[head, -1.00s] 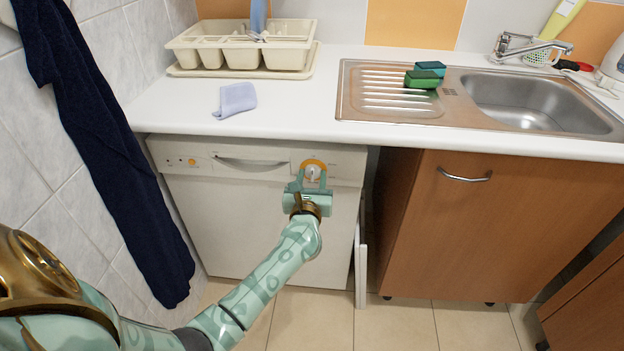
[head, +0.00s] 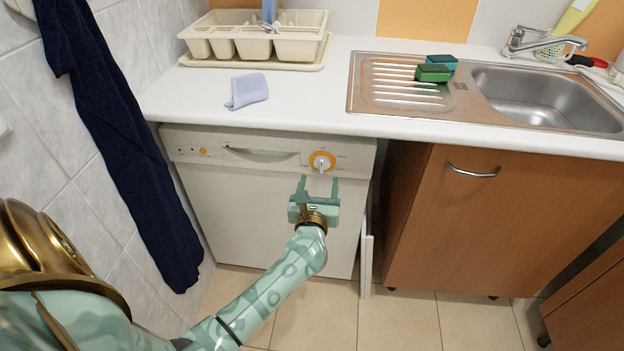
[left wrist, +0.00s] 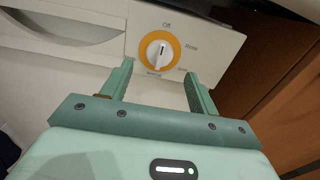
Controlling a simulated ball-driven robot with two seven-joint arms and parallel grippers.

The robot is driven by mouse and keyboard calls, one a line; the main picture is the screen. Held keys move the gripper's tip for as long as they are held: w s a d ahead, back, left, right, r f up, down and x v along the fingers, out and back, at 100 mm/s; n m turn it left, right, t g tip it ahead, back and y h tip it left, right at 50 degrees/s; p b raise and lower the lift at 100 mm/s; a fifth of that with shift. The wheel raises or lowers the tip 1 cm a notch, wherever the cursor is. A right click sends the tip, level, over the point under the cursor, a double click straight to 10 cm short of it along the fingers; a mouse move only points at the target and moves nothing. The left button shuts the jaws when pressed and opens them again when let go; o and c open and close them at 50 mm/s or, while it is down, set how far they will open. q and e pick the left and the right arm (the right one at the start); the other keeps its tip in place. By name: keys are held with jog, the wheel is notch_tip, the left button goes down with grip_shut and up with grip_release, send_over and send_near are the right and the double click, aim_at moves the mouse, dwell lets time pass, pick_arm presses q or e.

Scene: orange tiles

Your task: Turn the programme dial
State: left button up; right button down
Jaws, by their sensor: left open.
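The programme dial (head: 322,161) is a white knob with an orange ring on the right of the white dishwasher's (head: 265,205) front panel. In the left wrist view the dial (left wrist: 159,50) shows a dark pointer mark near the top, with "Off" printed above it and other labels to its right and below. My left gripper (head: 319,182) is open and empty, just below the dial and apart from it. In the left wrist view its two fingers (left wrist: 158,82) reach toward the panel, with the dial between and beyond their tips. My right gripper is not in view.
The white worktop (head: 310,112) overhangs the panel. A wooden cabinet (head: 480,220) stands to the right, past a narrow gap. A dark towel (head: 125,150) hangs on the left wall. A dish rack (head: 255,40), cloth (head: 247,90) and sponges (head: 434,73) are on the counter.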

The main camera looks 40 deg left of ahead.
pick_arm(q)
jog(key=p+v, duration=0.1)
jog(key=v, duration=1)
jog(key=shift+f, duration=0.1)
